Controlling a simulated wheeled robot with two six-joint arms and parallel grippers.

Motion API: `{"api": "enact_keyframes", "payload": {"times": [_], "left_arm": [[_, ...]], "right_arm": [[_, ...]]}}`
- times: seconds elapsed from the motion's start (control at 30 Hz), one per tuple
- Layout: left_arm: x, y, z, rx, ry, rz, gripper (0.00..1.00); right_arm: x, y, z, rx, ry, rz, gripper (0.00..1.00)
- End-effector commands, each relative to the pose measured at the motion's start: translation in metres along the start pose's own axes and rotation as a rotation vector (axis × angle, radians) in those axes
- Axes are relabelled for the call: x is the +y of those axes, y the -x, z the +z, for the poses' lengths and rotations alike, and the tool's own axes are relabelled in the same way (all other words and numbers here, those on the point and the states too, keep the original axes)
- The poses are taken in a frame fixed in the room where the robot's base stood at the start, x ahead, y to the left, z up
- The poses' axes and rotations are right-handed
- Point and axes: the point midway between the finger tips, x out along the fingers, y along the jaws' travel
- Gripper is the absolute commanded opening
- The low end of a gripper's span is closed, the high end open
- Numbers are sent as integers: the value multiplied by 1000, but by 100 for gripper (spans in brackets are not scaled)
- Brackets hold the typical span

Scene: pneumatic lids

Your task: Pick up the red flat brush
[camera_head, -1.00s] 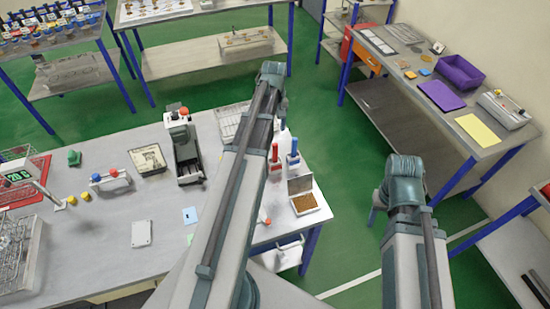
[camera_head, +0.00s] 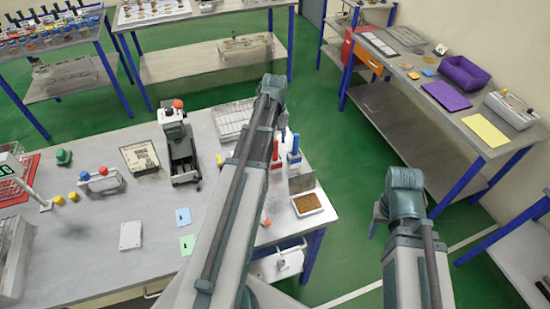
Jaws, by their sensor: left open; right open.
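Two upright items with coloured tops stand at the right end of the near table, one red (camera_head: 275,150) and one blue (camera_head: 295,145), with pale lower parts. The red one may be the red flat brush, but it is too small to be sure, and my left arm partly covers it. My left arm rises across the table in front of these items. My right arm is over the floor to the right of the table. Neither gripper's fingers show.
The near table (camera_head: 85,245) also holds a device with a red knob (camera_head: 178,145), a wire rack (camera_head: 232,120), and a tray of brown material (camera_head: 307,204) near the right edge. A side bench (camera_head: 410,75) with a purple bin (camera_head: 466,72) stands right. Green floor lies between.

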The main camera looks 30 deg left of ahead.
Motion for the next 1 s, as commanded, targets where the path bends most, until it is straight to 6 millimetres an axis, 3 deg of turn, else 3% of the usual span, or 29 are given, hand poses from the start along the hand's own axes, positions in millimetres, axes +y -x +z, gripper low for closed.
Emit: {"api": "enact_keyframes", "payload": {"times": [0.33, 0.67, 1.0], "left_arm": [[2, -45, -1, 0, 0, 0, 62], [2, -46, -1, 0, 0, 0, 62], [2, -46, -1, 0, 0, 0, 1]], "right_arm": [[-4, -45, -3, 0, 8, 2, 50], [-4, -46, -3, 0, 10, 2, 50], [-4, -46, -3, 0, 9, 2, 50]]}}
